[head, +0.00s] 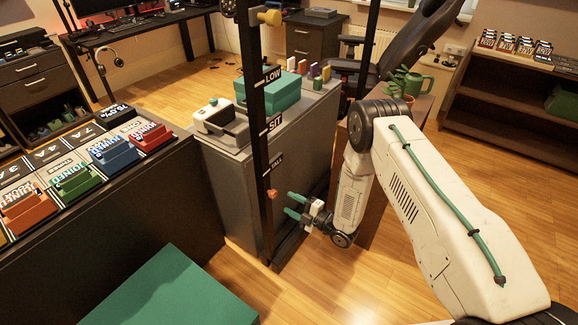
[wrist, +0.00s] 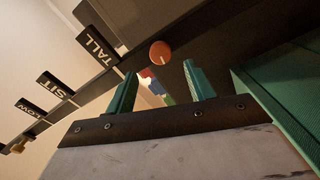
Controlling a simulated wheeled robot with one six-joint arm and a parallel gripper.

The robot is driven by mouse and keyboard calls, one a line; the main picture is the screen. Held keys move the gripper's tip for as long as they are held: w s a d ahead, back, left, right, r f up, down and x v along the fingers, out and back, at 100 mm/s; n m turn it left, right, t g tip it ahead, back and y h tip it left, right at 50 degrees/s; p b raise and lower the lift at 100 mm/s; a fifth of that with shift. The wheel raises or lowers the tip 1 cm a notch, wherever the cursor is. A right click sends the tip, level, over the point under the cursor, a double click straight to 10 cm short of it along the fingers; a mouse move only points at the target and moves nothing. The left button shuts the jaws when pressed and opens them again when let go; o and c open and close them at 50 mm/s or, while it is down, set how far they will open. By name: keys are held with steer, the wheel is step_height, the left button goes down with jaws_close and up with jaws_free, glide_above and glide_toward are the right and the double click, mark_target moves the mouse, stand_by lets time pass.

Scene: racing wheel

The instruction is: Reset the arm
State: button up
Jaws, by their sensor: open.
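My gripper (head: 288,203) is open and empty, its two green fingers pointing left toward a black upright post (head: 268,150). The post carries the labels LOW, SIT and TALL from top to bottom. A small orange knob (head: 272,194) sits on the post below TALL, just beyond my fingertips. In the wrist view, my gripper (wrist: 160,69) has its fingers apart, with the orange knob (wrist: 160,53) seen beyond the gap between them. My fingers appear apart from the knob. My white arm reaches in from the right.
A tan knob (head: 270,17) sits high on the post. Behind the post stands a grey cabinet (head: 230,190) bearing a teal box (head: 285,92). A counter with colored card bins (head: 70,180) is at left, and a green surface (head: 170,290) in front. A plant stand is behind my arm.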

steer(key=s+d+f+m+g+h, duration=0.2)
steer(key=d+f+m+g+h, duration=0.2)
steer(key=d+f+m+h, duration=0.35)
steer(key=s+d+r+m+g+h, duration=0.2)
steer(key=d+r+m+h, duration=0.1)
steer(key=d+r, duration=0.3)
steer(key=s+d+r+m+g+h, duration=0.2)
steer(key=d+r+m+h, duration=0.15)
steer(key=r, duration=0.45)
steer(key=s+d+r+m+g+h, duration=0.1)
steer(key=s+d+r+m, duration=0.1)
steer(key=s+r, duration=0.45)
steer(key=s+d+r+m+g, duration=0.1)
steer(key=s+r+m+g, duration=0.15)
steer(key=r, duration=0.65)
steer(key=s+d+r+m+g+h, duration=0.1)
steer(key=s+d+r+m, duration=0.1)
steer(key=s+r, duration=0.4)
steer(key=s+r+m+t+y, duration=0.1)
steer(key=s+r+m+t, duration=0.2)
steer(key=s+r, duration=1.5)
steer(key=shift+s+a+r+m+y, duration=0.25)
steer(key=shift+a+r+m+y, duration=0.25)
steer(key=shift+r, duration=0.45)
